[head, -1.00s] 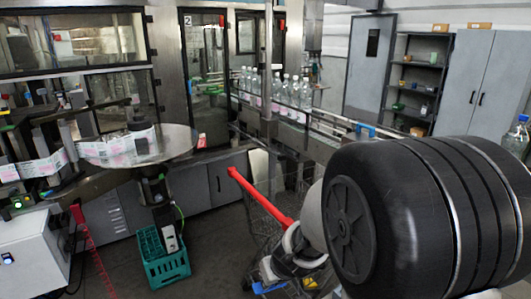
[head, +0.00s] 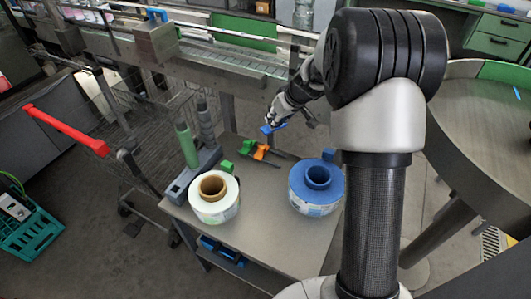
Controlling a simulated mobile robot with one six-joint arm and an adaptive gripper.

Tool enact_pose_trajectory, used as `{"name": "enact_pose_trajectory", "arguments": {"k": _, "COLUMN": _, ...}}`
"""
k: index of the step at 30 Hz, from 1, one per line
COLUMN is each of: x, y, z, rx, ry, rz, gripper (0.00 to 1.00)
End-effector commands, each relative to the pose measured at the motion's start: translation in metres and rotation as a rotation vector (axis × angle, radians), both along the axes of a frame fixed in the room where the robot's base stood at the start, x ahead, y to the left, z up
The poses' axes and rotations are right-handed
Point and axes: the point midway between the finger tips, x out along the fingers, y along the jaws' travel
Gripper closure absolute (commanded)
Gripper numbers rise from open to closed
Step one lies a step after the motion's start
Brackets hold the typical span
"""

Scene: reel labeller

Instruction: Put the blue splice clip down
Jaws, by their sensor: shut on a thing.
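In the head view my gripper (head: 272,122) is at the far side of a small metal table (head: 258,254). It is shut on the blue splice clip (head: 268,129), which shows just below the fingertips. The clip appears to be held above the table's far edge; the exact gap cannot be told. A green clip (head: 227,166) and an orange clip (head: 260,152) lie on the table, below and to the left of my gripper.
A white label reel (head: 226,205) and a blue-topped reel (head: 301,196) stand on the table. A grey holder (head: 178,187) with upright cylinders is at its left edge. A wire cart (head: 142,150) with a red handle stands left. The table's front middle is clear.

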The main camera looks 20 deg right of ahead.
Motion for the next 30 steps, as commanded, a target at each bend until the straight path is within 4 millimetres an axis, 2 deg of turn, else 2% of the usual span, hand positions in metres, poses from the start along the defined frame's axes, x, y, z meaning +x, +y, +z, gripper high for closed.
{"name": "enact_pose_trajectory", "arguments": {"k": 3, "x": 0.025, "y": -0.015, "z": -0.007, "rx": -0.01, "ry": 0.003, "rz": 0.055, "gripper": 1.0}}
{"name": "enact_pose_trajectory", "arguments": {"k": 6, "x": 0.037, "y": -0.024, "z": -0.01, "rx": -0.017, "ry": 0.009, "rz": 0.089, "gripper": 1.0}}
{"name": "enact_pose_trajectory", "arguments": {"k": 11, "x": 0.046, "y": -0.032, "z": -0.014, "rx": -0.024, "ry": 0.015, "rz": 0.117, "gripper": 1.0}}
{"name": "enact_pose_trajectory", "arguments": {"k": 14, "x": 0.047, "y": -0.033, "z": -0.024, "rx": -0.025, "ry": 0.016, "rz": 0.123, "gripper": 1.0}}
{"name": "enact_pose_trajectory", "arguments": {"k": 27, "x": 0.047, "y": -0.033, "z": -0.139, "rx": -0.025, "ry": 0.018, "rz": 0.122, "gripper": 1.0}}
{"name": "enact_pose_trajectory", "arguments": {"k": 30, "x": 0.047, "y": -0.033, "z": -0.157, "rx": -0.025, "ry": 0.017, "rz": 0.122, "gripper": 1.0}}
